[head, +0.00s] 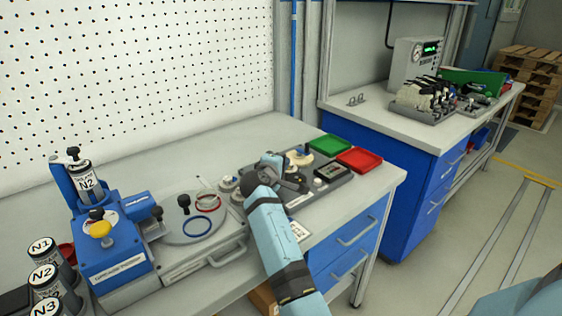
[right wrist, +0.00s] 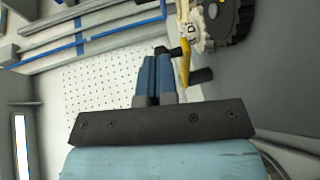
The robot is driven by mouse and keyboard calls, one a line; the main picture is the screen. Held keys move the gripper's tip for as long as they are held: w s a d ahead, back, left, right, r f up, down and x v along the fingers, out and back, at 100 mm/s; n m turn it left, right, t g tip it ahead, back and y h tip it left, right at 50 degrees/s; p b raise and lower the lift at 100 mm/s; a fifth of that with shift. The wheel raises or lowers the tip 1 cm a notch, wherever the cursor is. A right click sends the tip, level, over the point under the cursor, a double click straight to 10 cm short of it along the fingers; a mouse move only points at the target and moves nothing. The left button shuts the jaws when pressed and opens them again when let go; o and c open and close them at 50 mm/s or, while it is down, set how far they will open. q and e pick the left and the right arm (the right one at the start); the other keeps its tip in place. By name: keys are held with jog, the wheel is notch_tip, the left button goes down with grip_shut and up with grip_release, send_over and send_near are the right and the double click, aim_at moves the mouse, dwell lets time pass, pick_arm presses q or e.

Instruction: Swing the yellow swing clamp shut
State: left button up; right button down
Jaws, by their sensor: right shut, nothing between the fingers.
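My right gripper (head: 270,170) reaches over the grey fixture plate on the bench. In the right wrist view its blue fingers (right wrist: 155,62) are together with nothing between them. Just right of the fingertips a narrow yellow piece (right wrist: 184,62), which looks like the swing clamp, stands beside a cream and dark round part (right wrist: 215,22). Dark stubs show near it, and I cannot tell whether the fingers touch it. In the head view the yellow clamp is not clearly seen; my gripper covers part of that area. My left gripper is not in view.
A green tray (head: 329,146) and a red tray (head: 360,160) lie behind and right of the plate. To the left stand a round grey plate (head: 190,218) with rings and a blue fixture (head: 108,255) with a yellow knob. Labelled cylinders (head: 44,275) stand at far left.

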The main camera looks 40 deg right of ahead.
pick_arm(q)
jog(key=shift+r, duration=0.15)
pick_arm(e)
jog(key=shift+r, duration=0.1)
jog(key=shift+d+r+n+t+y+p, duration=0.15)
jog(key=shift+d+n+t+y+p, duration=0.2)
jog(key=shift+p, duration=0.75)
jog(key=d+n+t+y+p, duration=0.1)
jog(key=p, duration=0.2)
jog(key=d+n+t+y+p, duration=0.1)
jog(key=n+t+y+p, duration=0.1)
jog(key=p, duration=0.2)
jog(key=shift+w+d+r+n+t, duration=0.1)
jog(key=shift+r+n+t, duration=0.05)
jog(key=shift+n+t, duration=0.1)
jog(key=shift+d+n+t+y+p, duration=0.3)
jog(key=shift+y+p, duration=0.15)
jog(key=shift+p, duration=0.2)
jog(key=shift+w+d+f+n+y, duration=0.1)
jog(key=shift+w+f+n+y, duration=0.1)
jog(key=shift+n+y, duration=0.1)
jog(key=shift+w+d+f+p, duration=0.15)
jog(key=shift+d+f+p, duration=0.05)
jog(key=shift+p, duration=0.25)
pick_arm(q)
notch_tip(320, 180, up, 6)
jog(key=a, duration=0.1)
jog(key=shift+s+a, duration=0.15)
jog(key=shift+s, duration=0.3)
